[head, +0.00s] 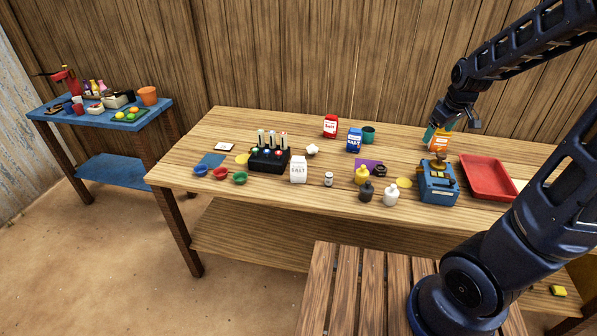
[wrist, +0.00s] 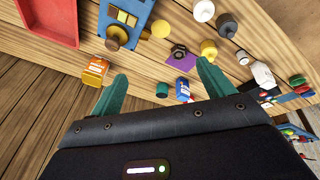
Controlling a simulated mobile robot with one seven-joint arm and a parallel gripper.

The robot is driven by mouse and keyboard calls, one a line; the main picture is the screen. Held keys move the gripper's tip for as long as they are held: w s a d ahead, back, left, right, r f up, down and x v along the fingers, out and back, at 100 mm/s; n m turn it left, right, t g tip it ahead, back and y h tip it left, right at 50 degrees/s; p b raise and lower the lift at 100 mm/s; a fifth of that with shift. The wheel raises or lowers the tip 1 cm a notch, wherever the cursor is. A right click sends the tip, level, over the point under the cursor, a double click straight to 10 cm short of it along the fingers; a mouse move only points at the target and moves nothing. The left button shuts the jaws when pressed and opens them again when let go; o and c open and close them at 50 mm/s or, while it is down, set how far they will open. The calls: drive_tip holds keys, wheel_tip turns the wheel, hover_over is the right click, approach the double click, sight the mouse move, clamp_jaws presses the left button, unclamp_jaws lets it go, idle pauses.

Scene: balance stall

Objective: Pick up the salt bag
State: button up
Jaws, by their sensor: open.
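Several small bags stand on the wooden table (head: 225,130). A white bag (head: 299,170) with dark lettering that seems to read SALT stands near the front edge. A blue bag (head: 355,140) with similar lettering stands farther back, and a red bag (head: 330,126) is left of it; its small label is hard to read. An orange bag (head: 439,142) is at the right, close by my gripper (head: 433,131). The wrist view shows my gripper (wrist: 162,72) open with teal fingers and nothing between them. The orange bag (wrist: 95,71), blue bag (wrist: 183,91) and white bag (wrist: 263,75) also show there.
A red tray (head: 487,177) and a blue device (head: 438,184) are at the right. A black rack (head: 269,160), small bowls (head: 221,174), bottles (head: 391,195) and a green cup (head: 368,134) crowd the table. A slatted wooden surface (head: 345,290) is in front. A blue side table (head: 100,118) is at left.

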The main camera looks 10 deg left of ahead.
drive_tip(key=w+a+f+n+t+h, duration=0.3)
drive_tip(key=w+a+f+n, duration=0.6)
drive_tip(key=w+f+n, duration=0.1)
wheel_tip(320, 180, up, 26)
drive_tip(key=n+t+y, duration=0.9)
drive_tip(key=n+t, duration=0.1)
drive_tip(key=n, duration=1.2)
hover_over(298, 164)
drive_tip(key=d+v, duration=0.1)
drive_tip(key=v, duration=0.3)
drive_tip(key=f, duration=4)
drive_tip(key=shift+w+a+f, duration=0.15)
drive_tip(key=shift+w+a, duration=0.05)
drive_tip(key=shift+x, duration=3.65)
drive_tip(key=shift+a, duration=0.1)
drive_tip(key=c, duration=1.4)
drive_tip(key=shift+o, duration=0.2)
